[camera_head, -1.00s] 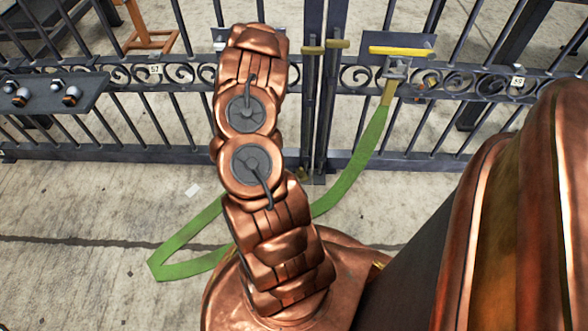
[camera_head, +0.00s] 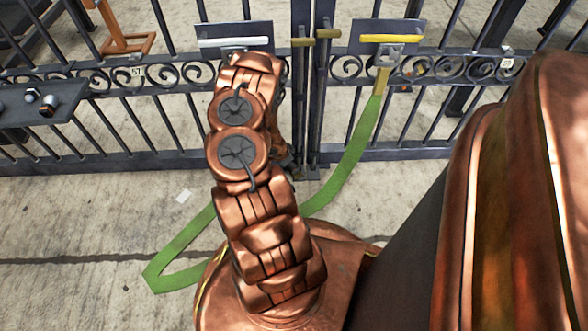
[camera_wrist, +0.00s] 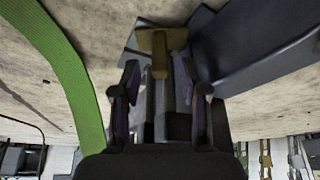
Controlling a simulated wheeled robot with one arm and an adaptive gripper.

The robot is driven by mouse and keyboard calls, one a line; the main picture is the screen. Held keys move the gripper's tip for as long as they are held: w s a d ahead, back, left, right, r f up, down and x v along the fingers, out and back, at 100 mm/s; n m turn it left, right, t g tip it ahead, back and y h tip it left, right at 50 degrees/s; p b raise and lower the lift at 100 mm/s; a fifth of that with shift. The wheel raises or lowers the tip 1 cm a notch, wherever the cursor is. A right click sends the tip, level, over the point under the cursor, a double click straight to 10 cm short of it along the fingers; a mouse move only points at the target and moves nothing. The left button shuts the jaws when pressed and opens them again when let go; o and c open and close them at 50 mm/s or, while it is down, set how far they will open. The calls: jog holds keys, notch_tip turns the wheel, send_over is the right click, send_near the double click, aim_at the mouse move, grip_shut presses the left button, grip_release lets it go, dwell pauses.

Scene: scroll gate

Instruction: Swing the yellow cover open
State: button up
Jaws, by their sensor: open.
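The yellow cover (camera_head: 392,38) is a narrow yellow bar along a dark plate (camera_head: 362,30) on the right gate leaf, with a grey metal fitting (camera_head: 390,55) below it. A green strap (camera_head: 352,158) hangs from that fitting and runs down to the floor behind my arm. In the head view my arm reaches toward the gate left of the yellow cover, and my gripper is hidden. In the wrist view my gripper (camera_wrist: 163,92) has its fingers apart. A brownish-yellow part (camera_wrist: 158,45) shows beyond the fingers; I cannot tell which part it is or whether they touch.
A similar plate with a white bar (camera_head: 235,42) is on the left leaf. Brass-coloured stubs (camera_head: 302,42) stand at the gate's centre. A dark shelf (camera_head: 42,103) with metal pieces juts out at left. The concrete floor (camera_head: 90,205) at left is mostly clear.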

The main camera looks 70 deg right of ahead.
jog(key=b+x, duration=0.1)
jog(key=x, duration=0.2)
jog(key=shift+d+f, duration=0.1)
jog(key=shift+f, duration=0.05)
grip_shut()
dwell(0.3)
